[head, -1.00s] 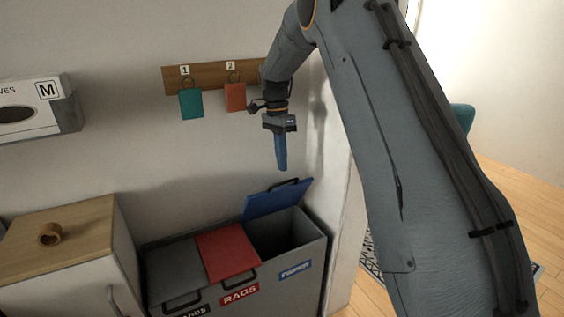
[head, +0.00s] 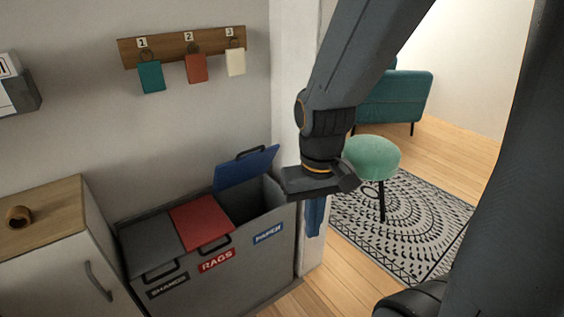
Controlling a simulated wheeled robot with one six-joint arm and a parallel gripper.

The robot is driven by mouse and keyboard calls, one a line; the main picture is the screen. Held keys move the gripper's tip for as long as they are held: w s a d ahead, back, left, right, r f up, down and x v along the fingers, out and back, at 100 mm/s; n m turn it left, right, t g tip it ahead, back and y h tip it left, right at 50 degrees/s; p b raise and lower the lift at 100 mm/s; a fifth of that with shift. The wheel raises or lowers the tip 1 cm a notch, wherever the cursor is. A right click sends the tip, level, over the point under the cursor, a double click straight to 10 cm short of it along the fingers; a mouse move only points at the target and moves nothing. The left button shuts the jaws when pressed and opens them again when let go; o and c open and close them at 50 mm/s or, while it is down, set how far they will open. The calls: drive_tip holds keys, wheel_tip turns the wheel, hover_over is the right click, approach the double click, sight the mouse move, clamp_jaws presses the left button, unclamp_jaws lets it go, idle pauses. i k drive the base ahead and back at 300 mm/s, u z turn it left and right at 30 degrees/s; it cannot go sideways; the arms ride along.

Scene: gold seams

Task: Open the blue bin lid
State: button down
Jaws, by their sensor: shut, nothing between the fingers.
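The blue bin lid (head: 246,170) stands raised and tilted back at the right end of the grey bin unit (head: 210,283). Its dark handle (head: 252,153) is on the upper edge. The compartment under it, with a blue label (head: 268,234), is open and dark inside. My gripper (head: 313,217) points down to the right of the blue lid, apart from it, in front of the wall end. Its blue fingers are together with nothing between them.
The red lid (head: 200,220) and grey lid (head: 150,243) are closed. A wooden-topped cabinet (head: 50,210) stands left. Tags hang from a wall rail (head: 180,45). A green stool (head: 372,157) and patterned rug (head: 420,220) lie right, with open wooden floor.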

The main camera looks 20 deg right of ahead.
sight(227, 175)
drive_tip(key=z, duration=0.45)
drive_tip(key=k, duration=1.05)
drive_tip(key=u, duration=0.05)
drive_tip(key=i, duration=0.65)
drive_tip(key=u, duration=0.45)
